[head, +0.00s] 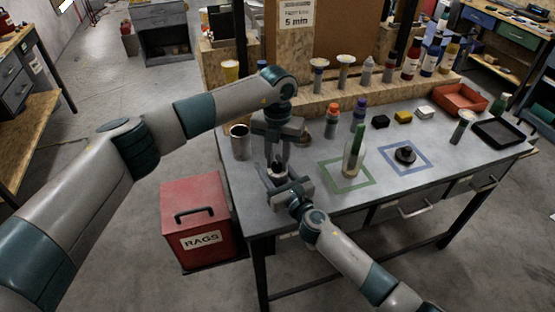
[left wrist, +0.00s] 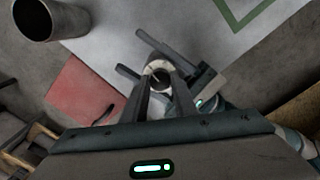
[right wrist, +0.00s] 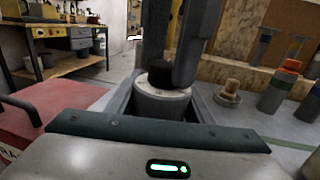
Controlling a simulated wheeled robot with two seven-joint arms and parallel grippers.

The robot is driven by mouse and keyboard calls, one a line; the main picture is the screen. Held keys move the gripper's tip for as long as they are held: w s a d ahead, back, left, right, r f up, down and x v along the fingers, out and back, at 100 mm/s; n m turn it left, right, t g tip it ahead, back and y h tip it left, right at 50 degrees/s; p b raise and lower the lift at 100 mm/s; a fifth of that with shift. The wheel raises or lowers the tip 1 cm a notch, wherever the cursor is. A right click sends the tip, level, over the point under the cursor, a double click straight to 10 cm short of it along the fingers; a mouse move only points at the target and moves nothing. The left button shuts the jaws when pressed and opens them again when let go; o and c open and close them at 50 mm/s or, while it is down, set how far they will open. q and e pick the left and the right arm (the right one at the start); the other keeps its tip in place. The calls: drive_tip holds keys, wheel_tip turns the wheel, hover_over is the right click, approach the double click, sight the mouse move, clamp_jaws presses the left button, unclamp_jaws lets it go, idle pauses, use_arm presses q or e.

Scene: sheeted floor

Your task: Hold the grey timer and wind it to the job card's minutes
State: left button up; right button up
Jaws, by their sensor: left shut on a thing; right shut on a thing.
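The grey timer (head: 280,174) is held upright near the table's left front corner. It shows as a grey cylinder with a pale top (right wrist: 163,103) in the right wrist view. My right gripper (head: 274,182) is shut on its body from the front. My left gripper (head: 278,160) points down from above and is shut on the dark knob (right wrist: 161,79). The left wrist view shows the timer top (left wrist: 159,71) between the left fingers. The dial marks are too small to read. The job card (head: 296,14) on the back board reads 5 min.
A dark cup (head: 240,144) stands to the left. Several bottles line the back. A red RAGS box (head: 197,222) is beside the table.

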sight(277, 164)
use_arm(q)
drive_tip(key=shift+m, duration=2.9)
use_arm(e)
drive_tip(key=shift+f, duration=0.1)
use_arm(q)
drive_tip(key=o, duration=1.1)
drive_tip(key=shift+r, duration=0.1)
wheel_tip(277, 164, up, 12)
drive_tip(key=shift+f, duration=0.1)
